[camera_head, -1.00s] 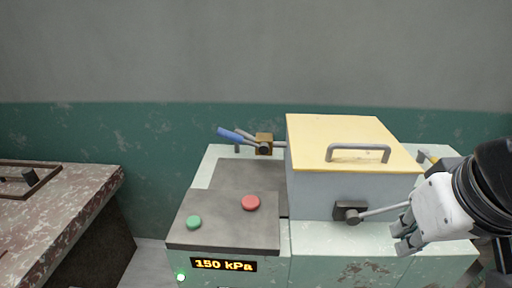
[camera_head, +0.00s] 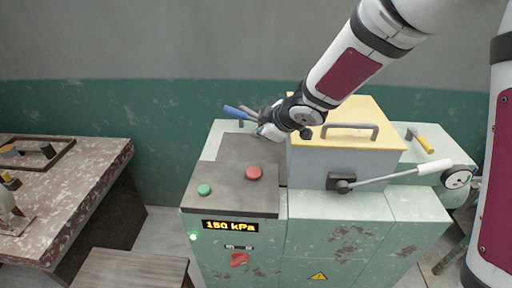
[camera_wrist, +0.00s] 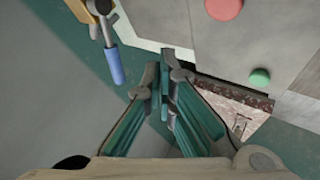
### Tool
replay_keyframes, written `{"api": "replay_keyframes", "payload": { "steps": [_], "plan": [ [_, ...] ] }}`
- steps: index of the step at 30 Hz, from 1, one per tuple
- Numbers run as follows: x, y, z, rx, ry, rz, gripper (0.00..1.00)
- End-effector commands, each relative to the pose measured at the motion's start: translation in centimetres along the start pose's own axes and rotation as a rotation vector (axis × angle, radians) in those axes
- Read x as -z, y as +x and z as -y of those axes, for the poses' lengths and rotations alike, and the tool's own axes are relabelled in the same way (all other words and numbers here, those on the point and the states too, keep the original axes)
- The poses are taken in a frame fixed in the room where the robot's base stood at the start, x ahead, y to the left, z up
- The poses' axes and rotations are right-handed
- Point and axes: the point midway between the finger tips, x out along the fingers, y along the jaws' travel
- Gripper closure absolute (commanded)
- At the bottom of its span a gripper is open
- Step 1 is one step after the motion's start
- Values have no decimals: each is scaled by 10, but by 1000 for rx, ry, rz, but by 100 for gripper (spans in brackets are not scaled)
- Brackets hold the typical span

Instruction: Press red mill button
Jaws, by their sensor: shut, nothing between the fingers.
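The red button (camera_head: 254,173) sits on the dark top panel (camera_head: 235,203) of the pale green mill. It also shows at the top edge of the wrist view (camera_wrist: 223,8). My gripper (camera_head: 264,131) is over the far part of the mill, beyond the red button and apart from it, beside the yellow-lidded box. In the wrist view my fingers (camera_wrist: 165,62) are shut together and empty, with the red button up and to the right of the tips. The fingertips are small and partly hard to see in the head view.
A green button (camera_head: 204,190) is left of the red one. A blue-handled lever (camera_head: 235,112) is close to my gripper. The yellow lid (camera_head: 375,115) is down; a white-handled lever (camera_head: 400,175) sticks out in front. A worn table (camera_head: 75,185) stands left.

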Motion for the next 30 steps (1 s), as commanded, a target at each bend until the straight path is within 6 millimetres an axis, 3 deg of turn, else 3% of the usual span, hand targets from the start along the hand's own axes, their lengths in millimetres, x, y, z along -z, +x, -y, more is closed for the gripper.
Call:
{"api": "replay_keyframes", "payload": {
  "steps": [3,8,19,30],
  "plan": [
    [12,15,16,44,-42,-54,100],
    [17,21,22,61,-60,-78,100],
    [15,23,22,60,-60,-76,100],
    [3,42,32,59,-61,-75,100]
  ]
}}
